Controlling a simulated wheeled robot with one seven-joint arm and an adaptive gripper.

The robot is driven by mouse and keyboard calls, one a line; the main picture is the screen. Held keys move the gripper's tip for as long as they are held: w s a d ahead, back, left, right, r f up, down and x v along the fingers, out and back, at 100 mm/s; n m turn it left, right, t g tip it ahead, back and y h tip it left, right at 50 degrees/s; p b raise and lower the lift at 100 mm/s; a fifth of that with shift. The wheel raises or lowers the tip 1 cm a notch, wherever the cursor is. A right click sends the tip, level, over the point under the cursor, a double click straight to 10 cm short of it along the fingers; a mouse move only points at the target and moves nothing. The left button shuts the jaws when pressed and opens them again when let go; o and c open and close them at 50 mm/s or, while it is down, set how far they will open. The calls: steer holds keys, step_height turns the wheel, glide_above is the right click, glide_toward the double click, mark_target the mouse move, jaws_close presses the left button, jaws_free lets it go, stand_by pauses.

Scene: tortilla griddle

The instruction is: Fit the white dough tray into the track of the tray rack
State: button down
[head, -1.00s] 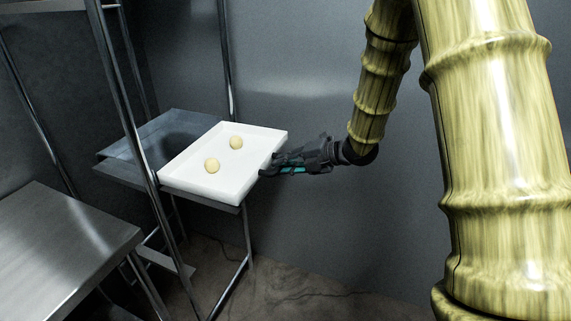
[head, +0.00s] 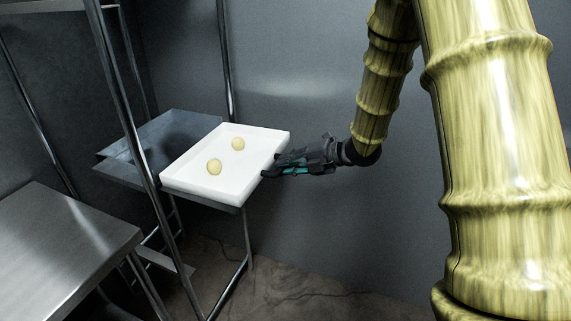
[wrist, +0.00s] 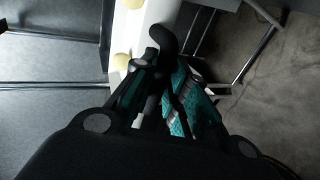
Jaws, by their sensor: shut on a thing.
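The white dough tray (head: 232,180) carries two round dough balls, one (head: 238,143) farther back and one (head: 214,167) nearer. In the wrist view the fingers (wrist: 165,60) are at the white tray wall (wrist: 121,50), and parts of the dough balls show beyond. The tray rack has metal posts (head: 126,110) and a grey shelf level (head: 118,165). The tray sits at the rack's right side, partly over that level. The tray's underside and its contact with the track are hidden.
A steel table (head: 60,240) stands at the lower left, close to the rack's front post. A plain grey wall (head: 310,80) is behind. The floor (head: 300,285) below my gripper is clear.

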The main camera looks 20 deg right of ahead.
steer(key=shift+f, duration=0.1)
stand_by(0.3)
steer(key=shift+d+f+t+b, duration=0.1)
steer(key=shift+f+t+b, duration=0.2)
steer(key=shift+b, duration=0.35)
steer(key=shift+s+r+y, duration=0.1)
steer(key=shift+r+y, duration=0.2)
steer(key=shift+f+b, duration=0.1)
steer(key=shift+b, duration=0.4)
stand_by(1.1)
steer(key=shift+w+a, duration=0.45)
steer(key=shift+w, duration=0.05)
stand_by(0.5)
steer(key=shift+s+d, duration=0.25)
stand_by(0.6)
steer(key=shift+r+t+y+b, duration=0.2)
steer(key=shift+t+y+b, duration=0.1)
steer(key=shift+b, duration=0.15)
stand_by(0.3)
steer(key=shift+f+b, duration=0.2)
steer(key=shift+b, duration=0.4)
stand_by(1.0)
